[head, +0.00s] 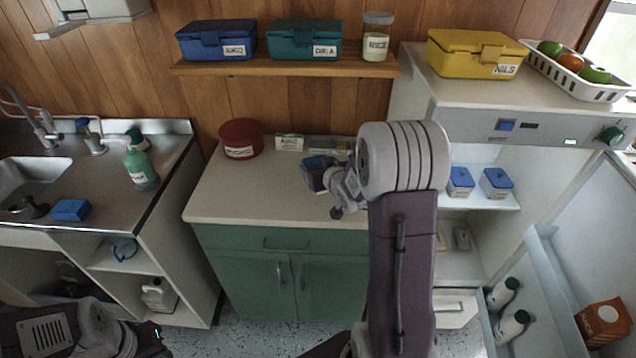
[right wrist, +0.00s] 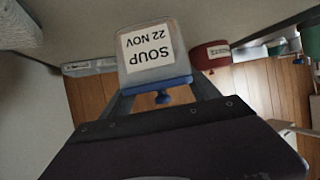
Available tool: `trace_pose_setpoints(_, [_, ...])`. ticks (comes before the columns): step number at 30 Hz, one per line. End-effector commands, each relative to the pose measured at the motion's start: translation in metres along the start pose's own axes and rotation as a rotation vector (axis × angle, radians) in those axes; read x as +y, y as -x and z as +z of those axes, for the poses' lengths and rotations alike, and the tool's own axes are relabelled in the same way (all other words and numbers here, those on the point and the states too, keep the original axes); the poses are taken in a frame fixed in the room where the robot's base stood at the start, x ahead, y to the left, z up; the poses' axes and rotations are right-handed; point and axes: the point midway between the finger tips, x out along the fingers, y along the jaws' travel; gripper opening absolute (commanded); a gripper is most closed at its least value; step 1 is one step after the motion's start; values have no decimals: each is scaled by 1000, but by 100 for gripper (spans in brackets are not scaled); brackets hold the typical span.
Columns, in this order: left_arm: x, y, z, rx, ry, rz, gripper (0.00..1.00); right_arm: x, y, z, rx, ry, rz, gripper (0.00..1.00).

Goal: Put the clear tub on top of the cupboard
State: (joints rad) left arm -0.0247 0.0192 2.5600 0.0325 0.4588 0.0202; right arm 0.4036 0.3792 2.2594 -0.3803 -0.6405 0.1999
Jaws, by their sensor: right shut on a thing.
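The clear tub (right wrist: 148,42) has a blue lid and a white label reading "SOUP 22 NOV", upside down in the right wrist view. My right gripper (right wrist: 162,92) is shut on it, with a finger at either side. In the head view the tub (head: 316,172) is small and partly hidden by my right gripper (head: 338,190). It is over the cupboard's pale top (head: 225,190); I cannot tell whether it touches. The cupboard (head: 255,262) has green doors and a drawer. My left arm is at the lower left; its fingers do not show clearly.
A dark red round tin (head: 241,138) and a labelled box (head: 289,143) stand at the back of the cupboard top. The left and front of the top are clear. An open fridge (head: 470,222) with blue-lidded tubs (head: 460,183) stands right. A wall shelf (head: 285,68) hangs above.

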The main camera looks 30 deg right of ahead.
Motion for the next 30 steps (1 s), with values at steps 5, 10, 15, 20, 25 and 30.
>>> trace_pose_setpoints(5, [0, -2, 0, 0, 0, 0, 36, -2, -5, 6, 0, -1, 1, 18])
trace_pose_setpoints(10, [0, -8, 1, 0, 0, 0, 36, -2, -18, 33, -1, -1, 0, 18])
trace_pose_setpoints(15, [0, -7, 1, 0, 0, 0, 36, -2, -19, 35, 4, 0, 1, 18])
trace_pose_setpoints(20, [0, -9, 1, 0, 0, 0, 36, -2, -20, 36, 3, 0, 1, 18])
trace_pose_setpoints(25, [0, -11, 1, 0, 0, 0, 36, -2, -20, 39, 1, -1, 1, 87])
trace_pose_setpoints(30, [0, -11, 1, 0, 0, 0, 36, -2, -20, 39, 1, -1, 1, 92])
